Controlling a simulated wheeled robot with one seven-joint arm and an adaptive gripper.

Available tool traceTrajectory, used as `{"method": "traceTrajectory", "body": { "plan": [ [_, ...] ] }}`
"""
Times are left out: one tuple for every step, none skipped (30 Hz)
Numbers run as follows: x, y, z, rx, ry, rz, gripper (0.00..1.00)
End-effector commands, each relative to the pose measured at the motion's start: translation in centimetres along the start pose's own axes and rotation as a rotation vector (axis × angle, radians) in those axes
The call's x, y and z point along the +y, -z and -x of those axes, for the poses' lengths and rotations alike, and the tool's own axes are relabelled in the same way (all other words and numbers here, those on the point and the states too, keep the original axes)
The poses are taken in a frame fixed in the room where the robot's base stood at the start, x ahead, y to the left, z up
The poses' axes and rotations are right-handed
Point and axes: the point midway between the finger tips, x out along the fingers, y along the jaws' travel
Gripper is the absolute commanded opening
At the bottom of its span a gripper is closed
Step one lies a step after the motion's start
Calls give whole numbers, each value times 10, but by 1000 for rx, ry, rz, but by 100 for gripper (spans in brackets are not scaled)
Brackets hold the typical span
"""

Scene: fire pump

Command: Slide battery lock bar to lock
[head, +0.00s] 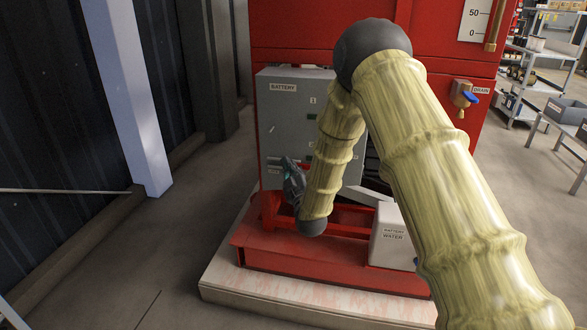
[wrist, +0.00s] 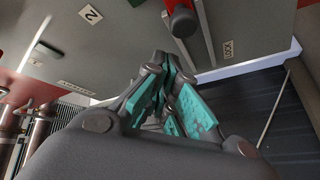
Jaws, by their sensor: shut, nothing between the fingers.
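The grey battery cabinet (head: 285,118) stands against the red machine in the head view. A LOCK label (wrist: 229,50) is beside the slot's lower end, right of the knob. My gripper (wrist: 165,62) has teal pads, is shut and empty, and appears below and left of the knob, apart from it in the picture; depth is hard to judge. In the head view my gripper (head: 291,178) is before the cabinet's lower left part, hiding the knob there.
A red tray frame (head: 255,255) on a pale plinth lies below the cabinet. A white battery water box (head: 390,245) stands at its right. A drain valve (head: 463,97) is on the red machine. Open floor lies left, bounded by a pale post (head: 130,95).

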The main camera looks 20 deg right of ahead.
Motion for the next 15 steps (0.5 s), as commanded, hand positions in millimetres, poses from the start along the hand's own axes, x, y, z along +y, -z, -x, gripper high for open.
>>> {"method": "traceTrajectory", "body": {
  "plan": [
    [2,12,-4,3,0,1,0],
    [3,17,-5,3,0,1,0],
    [3,24,-7,3,0,1,0],
    [0,19,2,-2,2,1,0],
    [-1,17,9,-3,4,1,0],
    [-1,18,16,-2,3,0,0],
    [-1,18,22,-2,3,0,0],
    [-1,18,28,-2,3,0,0],
    [-1,18,35,-2,3,0,0],
    [-1,18,41,-2,3,0,0],
    [-1,18,46,-2,3,0,0],
    [-1,18,53,-2,2,1,0],
    [0,18,58,-2,2,1,0],
    [0,18,63,-2,2,1,0],
    [0,18,69,-2,2,1,0]
  ]
}}
